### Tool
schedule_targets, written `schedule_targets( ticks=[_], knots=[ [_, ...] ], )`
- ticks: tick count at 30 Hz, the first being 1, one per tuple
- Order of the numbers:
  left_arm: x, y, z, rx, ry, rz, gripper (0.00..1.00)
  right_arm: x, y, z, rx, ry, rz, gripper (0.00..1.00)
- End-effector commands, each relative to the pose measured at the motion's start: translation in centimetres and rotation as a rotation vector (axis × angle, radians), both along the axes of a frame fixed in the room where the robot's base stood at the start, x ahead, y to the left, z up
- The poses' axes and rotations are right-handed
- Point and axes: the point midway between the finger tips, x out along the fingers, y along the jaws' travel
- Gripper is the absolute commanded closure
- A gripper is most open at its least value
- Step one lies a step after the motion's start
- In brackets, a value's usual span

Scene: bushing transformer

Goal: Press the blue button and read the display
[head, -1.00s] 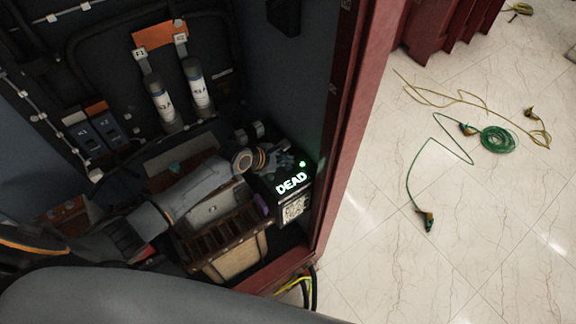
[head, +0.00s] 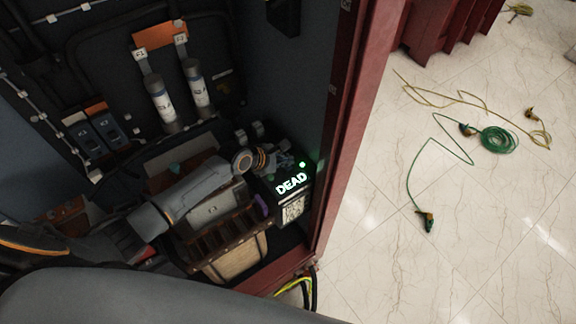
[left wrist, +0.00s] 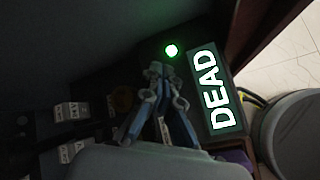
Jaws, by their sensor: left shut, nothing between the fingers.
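A dark box with a lit display (head: 291,184) reading "DEAD" stands at the cabinet's lower right. A green lamp (head: 302,165) glows at its upper edge. In the left wrist view the display (left wrist: 222,92) also reads "DEAD", beside the green lamp (left wrist: 171,50). My left gripper (head: 288,162) is shut and empty over the box's upper left part. In the left wrist view its fingertips (left wrist: 159,70) are just below and left of the lamp. I cannot make out the blue button; the fingers may hide it. I cannot tell whether they touch the box. My right gripper is not in view.
A wooden crate (head: 238,266) stands close below my left arm. Two white fuse tubes (head: 198,88) and switches (head: 110,130) are on the cabinet's back. The red door frame (head: 335,150) is right of the box. Green cable (head: 497,140) lies on the pale floor.

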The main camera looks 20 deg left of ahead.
Motion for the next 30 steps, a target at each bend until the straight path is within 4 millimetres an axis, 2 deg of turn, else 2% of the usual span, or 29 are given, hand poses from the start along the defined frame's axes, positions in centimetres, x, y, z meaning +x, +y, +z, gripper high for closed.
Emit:
schedule_targets(
  ticks=[7, 30],
  knots=[
    [0.0, -0.1, -0.8, -0.001, 0.002, 0.001, 1.0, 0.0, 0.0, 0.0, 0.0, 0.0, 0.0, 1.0],
    [0.0, 0.0, -1.3, -0.001, 0.001, 0.001, 1.0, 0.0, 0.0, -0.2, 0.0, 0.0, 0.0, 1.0]
  ],
)
